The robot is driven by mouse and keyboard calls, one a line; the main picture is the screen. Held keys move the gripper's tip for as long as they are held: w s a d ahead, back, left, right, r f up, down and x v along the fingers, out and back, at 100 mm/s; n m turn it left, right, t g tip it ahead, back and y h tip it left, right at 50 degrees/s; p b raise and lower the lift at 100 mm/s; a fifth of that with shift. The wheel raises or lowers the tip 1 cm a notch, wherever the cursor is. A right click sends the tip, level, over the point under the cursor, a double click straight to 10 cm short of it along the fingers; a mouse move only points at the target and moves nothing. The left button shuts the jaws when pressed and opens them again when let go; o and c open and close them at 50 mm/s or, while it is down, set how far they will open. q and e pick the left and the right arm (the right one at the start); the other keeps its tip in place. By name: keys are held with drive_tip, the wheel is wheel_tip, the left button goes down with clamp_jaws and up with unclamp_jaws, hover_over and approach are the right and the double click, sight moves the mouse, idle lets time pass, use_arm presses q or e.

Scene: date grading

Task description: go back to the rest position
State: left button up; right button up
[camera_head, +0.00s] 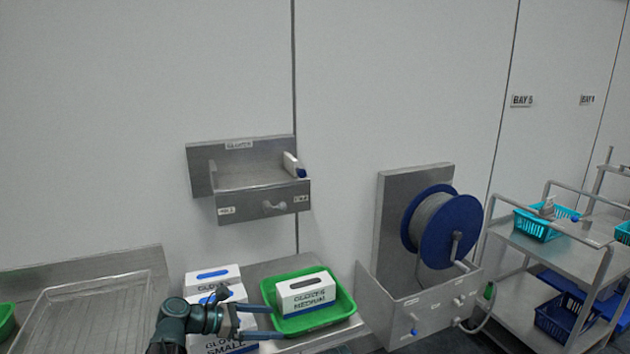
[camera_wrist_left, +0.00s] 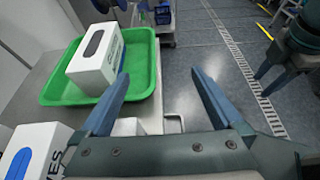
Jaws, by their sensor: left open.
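My left gripper (camera_head: 274,322) is low in the head view, in front of the green tray (camera_head: 347,311), with its fingers pointing right. Its two blue-grey fingers are apart and hold nothing; they also show in the left wrist view (camera_wrist_left: 159,76). A white box marked "GLOVES MEDIUM" (camera_head: 306,296) lies in the green tray, beyond the fingers. White glove boxes (camera_head: 213,281) stand behind and below the gripper, one marked "SMALL" and partly hidden by it.
A steel tray (camera_head: 100,305) lies at left. A steel wall shelf (camera_head: 262,198) hangs above. A blue hose reel (camera_head: 450,228) stands right of the green tray. A cart (camera_head: 560,258) with a turquoise basket (camera_head: 541,229) is far right. Open floor (camera_wrist_left: 205,75) shows beyond the bench.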

use_arm(q)
drive_tip(key=s+a+f+m+g+y, duration=0.2)
drive_tip(key=s+f+m+y, duration=0.45)
drive_tip(key=m, duration=0.45)
drive_tip(key=s+a+f+m+g+y, duration=0.3)
drive_tip(key=s+f+m+y, duration=0.4)
drive_tip(key=m, duration=0.4)
drive_tip(key=s+d+r+m+p, duration=0.3)
drive_tip(key=s+d, duration=0.4)
drive_tip(key=d, duration=0.4)
drive_tip(key=shift+r+m+g, duration=0.15)
drive_tip(key=shift+m+g, duration=0.15)
drive_tip(key=shift+m, duration=0.4)
use_arm(e)
drive_tip(key=r, duration=0.3)
drive_tip(key=shift+s+r, duration=0.1)
drive_tip(key=shift+s, duration=0.3)
